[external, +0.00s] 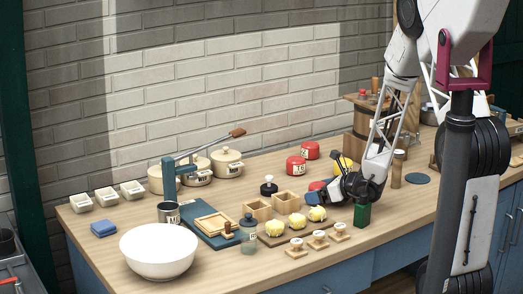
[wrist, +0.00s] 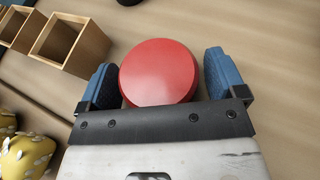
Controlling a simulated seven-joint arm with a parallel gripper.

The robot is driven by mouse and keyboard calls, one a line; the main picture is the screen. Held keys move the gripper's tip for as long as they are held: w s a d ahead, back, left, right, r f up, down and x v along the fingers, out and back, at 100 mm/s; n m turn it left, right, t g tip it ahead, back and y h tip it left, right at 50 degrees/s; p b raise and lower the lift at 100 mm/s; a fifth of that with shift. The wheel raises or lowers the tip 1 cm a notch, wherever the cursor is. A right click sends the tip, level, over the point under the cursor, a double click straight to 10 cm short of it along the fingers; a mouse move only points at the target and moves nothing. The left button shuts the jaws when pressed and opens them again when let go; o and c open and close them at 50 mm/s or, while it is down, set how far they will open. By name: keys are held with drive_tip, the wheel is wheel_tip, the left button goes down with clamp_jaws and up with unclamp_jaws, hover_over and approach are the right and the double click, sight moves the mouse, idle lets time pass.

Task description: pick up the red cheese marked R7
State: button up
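A round red cheese (wrist: 158,72) lies between the two blue fingers of my gripper (wrist: 162,75) in the wrist view. Its plain top faces the camera; no mark is readable on it. The left finger looks very close to its side, and a narrow gap shows at the right finger. My gripper (external: 318,197) is low over the table in the external view, where part of a red cheese (external: 316,186) shows behind it. Two other red cheeses, one marked 15 or similar (external: 296,166) and one behind it (external: 310,150), stand farther back. I cannot read R7 anywhere.
Wooden boxes (external: 287,200) and yellow flower-like pieces (external: 298,220) on a board are left of my gripper. A green block (external: 362,214) stands to its right. A yellow cheese (external: 343,163) and a wooden churn (external: 366,120) are behind. Wooden stamps (external: 318,238) stand in front.

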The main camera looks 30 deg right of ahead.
sight(318, 184)
drive_tip(key=c, duration=1)
drive_tip(key=shift+o, duration=0.2)
drive_tip(key=shift+r, duration=0.15)
drive_tip(key=shift+r, duration=4.9)
